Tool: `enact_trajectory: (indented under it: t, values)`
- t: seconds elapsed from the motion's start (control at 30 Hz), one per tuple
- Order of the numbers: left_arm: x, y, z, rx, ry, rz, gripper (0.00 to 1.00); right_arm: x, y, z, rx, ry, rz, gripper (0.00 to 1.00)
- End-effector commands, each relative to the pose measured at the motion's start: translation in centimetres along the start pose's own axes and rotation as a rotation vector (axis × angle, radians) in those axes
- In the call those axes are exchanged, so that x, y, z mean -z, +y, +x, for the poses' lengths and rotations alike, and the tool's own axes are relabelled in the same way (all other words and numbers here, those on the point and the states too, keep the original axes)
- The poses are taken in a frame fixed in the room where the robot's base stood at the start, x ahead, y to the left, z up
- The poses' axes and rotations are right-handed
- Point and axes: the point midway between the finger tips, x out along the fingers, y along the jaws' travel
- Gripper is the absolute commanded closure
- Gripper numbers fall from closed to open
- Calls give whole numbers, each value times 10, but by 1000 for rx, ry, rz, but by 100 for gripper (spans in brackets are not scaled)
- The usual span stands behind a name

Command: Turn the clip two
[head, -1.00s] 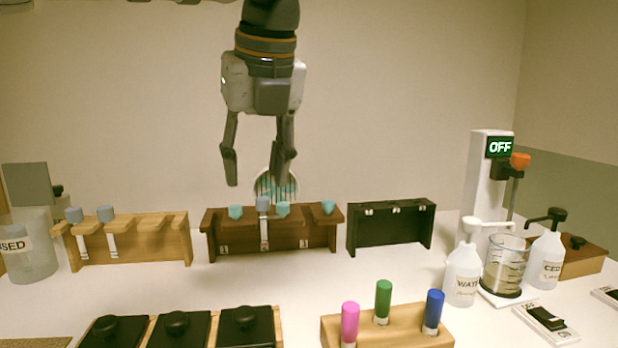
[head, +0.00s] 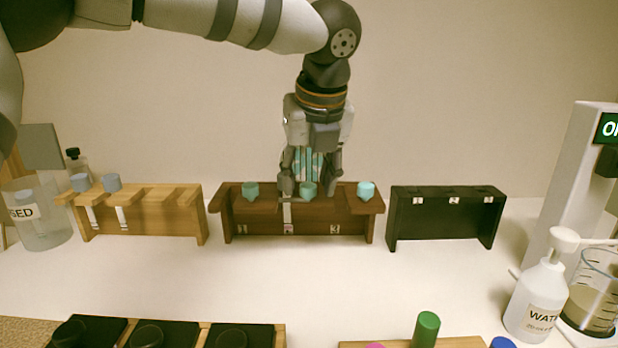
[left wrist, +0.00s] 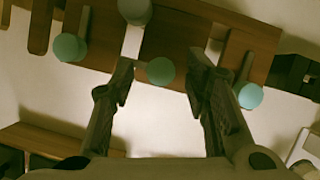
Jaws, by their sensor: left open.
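A dark brown wooden rack (head: 262,222) stands in the middle of the table, with small labels 1, 2 and 3 on its front. Three teal round-topped pieces sit along its top: left (head: 251,190), middle (head: 308,189) and right (head: 366,189). My left gripper (head: 311,184) points down at the rack, open, with its fingers on either side of the middle teal piece. The left wrist view shows this middle piece (left wrist: 160,70) between the spread fingers, apart from both. A grey-blue-topped piece with a white strip (left wrist: 132,42) is close by. My right gripper is out of view.
A light wooden rack (head: 150,213) with two blue-grey tops stands left, and a black rack (head: 445,218) right. A water bottle (head: 541,305) and beaker (head: 592,290) stand at the right.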

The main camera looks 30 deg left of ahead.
Motion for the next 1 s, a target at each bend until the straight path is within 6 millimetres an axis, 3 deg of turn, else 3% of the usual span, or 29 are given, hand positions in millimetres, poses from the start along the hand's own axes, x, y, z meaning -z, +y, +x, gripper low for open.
enact_trajectory:
  t: [0.27, 0.47, 1.0]
  values:
    - [0, 0, 3, 0, -1, 0, 57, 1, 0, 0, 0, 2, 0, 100]
    - [0, 0, 3, 0, -1, 0, 100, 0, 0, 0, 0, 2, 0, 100]
    - [0, 1, 2, 53, -1, 121, 100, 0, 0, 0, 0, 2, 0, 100]
